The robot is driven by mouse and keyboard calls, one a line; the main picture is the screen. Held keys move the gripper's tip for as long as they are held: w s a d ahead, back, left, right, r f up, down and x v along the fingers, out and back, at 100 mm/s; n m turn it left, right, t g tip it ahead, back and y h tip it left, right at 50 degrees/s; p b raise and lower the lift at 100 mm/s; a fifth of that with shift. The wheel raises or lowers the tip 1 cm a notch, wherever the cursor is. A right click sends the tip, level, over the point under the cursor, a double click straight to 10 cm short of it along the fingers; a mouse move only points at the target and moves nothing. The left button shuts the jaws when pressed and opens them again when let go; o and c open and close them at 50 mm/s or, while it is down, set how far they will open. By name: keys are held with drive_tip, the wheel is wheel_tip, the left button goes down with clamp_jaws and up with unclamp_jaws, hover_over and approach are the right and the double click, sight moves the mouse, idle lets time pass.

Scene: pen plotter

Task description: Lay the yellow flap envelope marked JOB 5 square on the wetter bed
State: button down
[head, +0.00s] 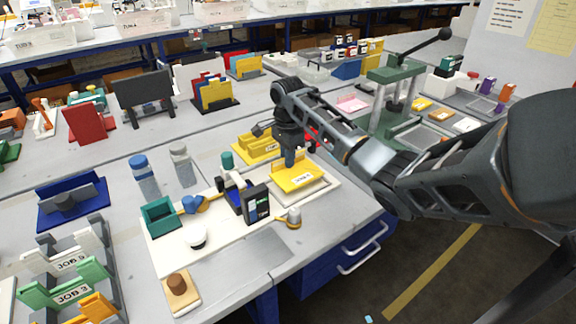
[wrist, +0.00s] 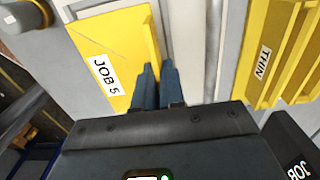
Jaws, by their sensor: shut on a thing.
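The yellow flap envelope marked JOB 5 (head: 295,181) is at the right end of the pale board, over the wetter bed (head: 326,190), whose light rim shows beyond its right and lower edges. In the wrist view the envelope (wrist: 112,48) shows its white label and a raised yellow flap along one side. My gripper (head: 290,160) is above the envelope's back edge. In the wrist view its blue fingers (wrist: 157,84) are shut on the envelope at that raised edge. I cannot tell whether the envelope's underside touches the bed.
A yellow holder marked THIN (wrist: 268,58) stands close behind the bed. A small brass-coloured pot (head: 294,218) stands near the bed's front.

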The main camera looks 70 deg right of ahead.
drive_tip(key=shift+f, duration=1.6)
drive_tip(key=shift+f, duration=0.1)
drive_tip(key=c, duration=1.2)
unclamp_jaws()
wheel_tip(320, 180, up, 12)
drive_tip(key=shift+r, duration=0.15)
